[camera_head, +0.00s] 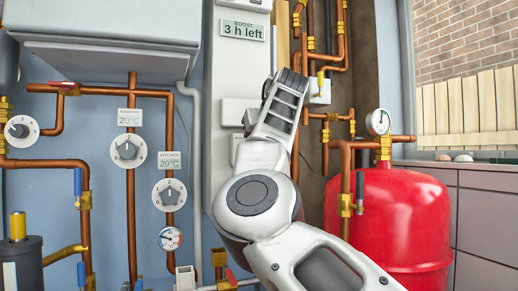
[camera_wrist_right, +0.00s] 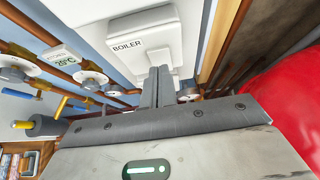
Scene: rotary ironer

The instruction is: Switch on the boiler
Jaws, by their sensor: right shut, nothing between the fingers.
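A white box labelled BOILER (camera_wrist_right: 145,45) is in the upper middle of the right wrist view. My right gripper (camera_wrist_right: 160,72) is shut and empty, its fingertips overlapping the lower part of that box in this view. I cannot tell whether they touch it. Any switch on the box is not clearly visible, and the fingers cover part of its lower area. In the head view my right gripper (camera_head: 287,80) is raised in front of the wall, at the right edge of a tall white panel (camera_head: 238,70). My left gripper is in neither view.
A red tank (camera_head: 400,215) with a gauge (camera_head: 378,122) stands on the right. Copper pipes, valves and dials (camera_head: 127,150) cover the left wall. A small white box (camera_head: 320,92) sits just right of my gripper.

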